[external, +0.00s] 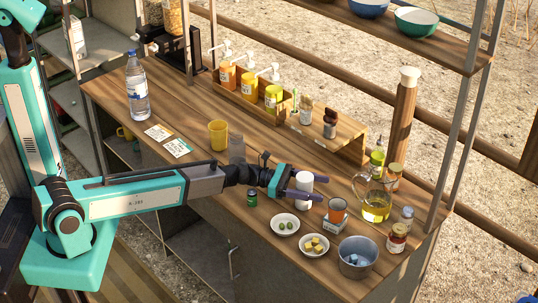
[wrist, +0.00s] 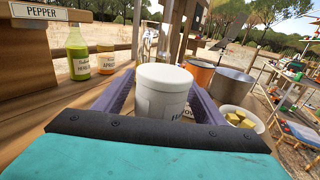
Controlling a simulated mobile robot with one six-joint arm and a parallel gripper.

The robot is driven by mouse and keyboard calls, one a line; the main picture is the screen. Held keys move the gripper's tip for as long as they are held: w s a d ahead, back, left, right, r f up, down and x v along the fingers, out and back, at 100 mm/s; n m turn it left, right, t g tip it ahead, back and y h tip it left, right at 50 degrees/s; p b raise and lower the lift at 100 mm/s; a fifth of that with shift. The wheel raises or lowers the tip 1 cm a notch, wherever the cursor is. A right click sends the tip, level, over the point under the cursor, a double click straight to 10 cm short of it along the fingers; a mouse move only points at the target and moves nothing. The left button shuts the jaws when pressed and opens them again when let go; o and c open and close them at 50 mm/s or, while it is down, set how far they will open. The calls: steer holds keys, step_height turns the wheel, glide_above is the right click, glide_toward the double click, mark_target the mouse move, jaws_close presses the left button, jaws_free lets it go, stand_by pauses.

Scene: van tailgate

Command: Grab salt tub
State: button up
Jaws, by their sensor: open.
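A white tub (external: 306,179) with a white lid, which I take to be the salt tub, stands upright on the wooden counter. In the wrist view the tub (wrist: 163,88) is large and central, with dark lettering low on its front that I cannot read in full. My gripper (external: 303,187) is open, its two purple fingers on either side of the tub. In the wrist view my gripper (wrist: 163,95) spans the tub. Whether the fingers touch its sides I cannot tell. The tub's base is hidden behind the gripper body.
Close by are a small green jar (external: 252,198), a plate of olives (external: 285,225), a bowl of yellow cubes (external: 314,245), an orange-topped tin (external: 337,211), a metal pot (external: 358,257) and a glass jug (external: 376,205). A raised wooden shelf (external: 345,135) stands behind.

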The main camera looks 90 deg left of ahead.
stand_by(0.4)
steer(key=c, duration=1.3)
steer(key=shift+r, duration=0.2)
steer(key=s+d+r, duration=0.4)
steer(key=s, duration=0.6)
steer(key=shift+r, duration=0.25)
steer(key=shift+s+d+p, duration=0.1)
steer(key=shift+s+p, duration=0.1)
steer(key=shift+p, duration=0.1)
